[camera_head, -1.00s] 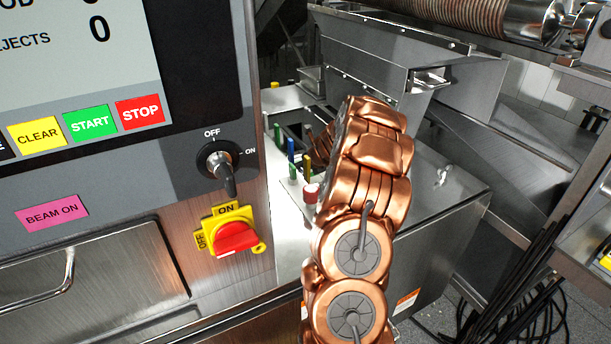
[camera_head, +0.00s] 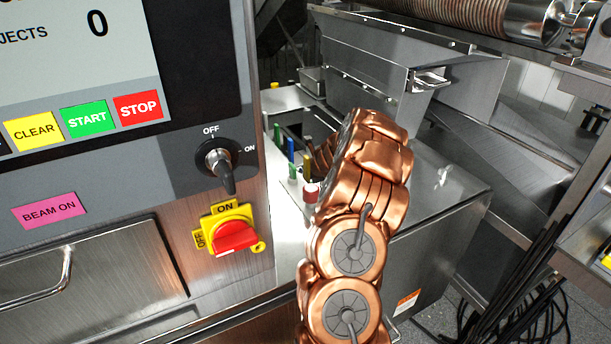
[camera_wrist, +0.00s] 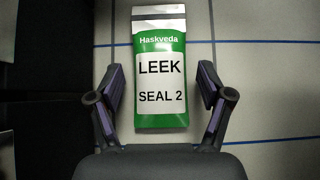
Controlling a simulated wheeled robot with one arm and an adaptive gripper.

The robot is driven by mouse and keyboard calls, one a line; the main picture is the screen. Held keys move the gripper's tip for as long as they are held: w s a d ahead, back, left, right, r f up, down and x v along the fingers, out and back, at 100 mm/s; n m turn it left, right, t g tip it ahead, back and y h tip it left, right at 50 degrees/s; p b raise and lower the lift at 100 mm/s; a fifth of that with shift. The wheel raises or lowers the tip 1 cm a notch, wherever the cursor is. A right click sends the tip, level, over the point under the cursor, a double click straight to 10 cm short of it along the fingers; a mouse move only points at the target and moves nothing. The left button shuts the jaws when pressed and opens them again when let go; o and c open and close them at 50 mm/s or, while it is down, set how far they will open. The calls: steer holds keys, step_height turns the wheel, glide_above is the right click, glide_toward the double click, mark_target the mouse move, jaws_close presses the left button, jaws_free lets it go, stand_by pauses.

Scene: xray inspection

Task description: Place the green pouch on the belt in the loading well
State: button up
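The green pouch (camera_wrist: 160,120) shows in the wrist view. It has a white label reading "LEEK SEAL 2", the name "Haskveda" above it and a silver top end. It lies flat on a pale surface with blue lines (camera_wrist: 250,75). My gripper (camera_wrist: 160,82) is open, with one dark finger on each side of the pouch and a gap between each finger and the pouch. In the head view my copper-coloured arm hides my gripper, and the pouch is not visible.
A control panel with a START button (camera_head: 88,119), a rotary switch (camera_head: 219,163) and a red-yellow switch (camera_head: 233,238) stands at the left. Thin coloured upright pieces (camera_head: 291,150) stand beside my arm. A steel chute (camera_head: 385,65) rises behind; black cables (camera_head: 525,285) hang at the right.

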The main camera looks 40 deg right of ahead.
steer(key=shift+o, duration=0.3)
steer(key=shift+r, duration=0.1)
steer(key=shift+s+r, duration=0.15)
steer(key=shift+r, duration=0.05)
steer(key=v, duration=1.1)
steer(key=shift+s+r, duration=0.2)
steer(key=shift+a, duration=0.1)
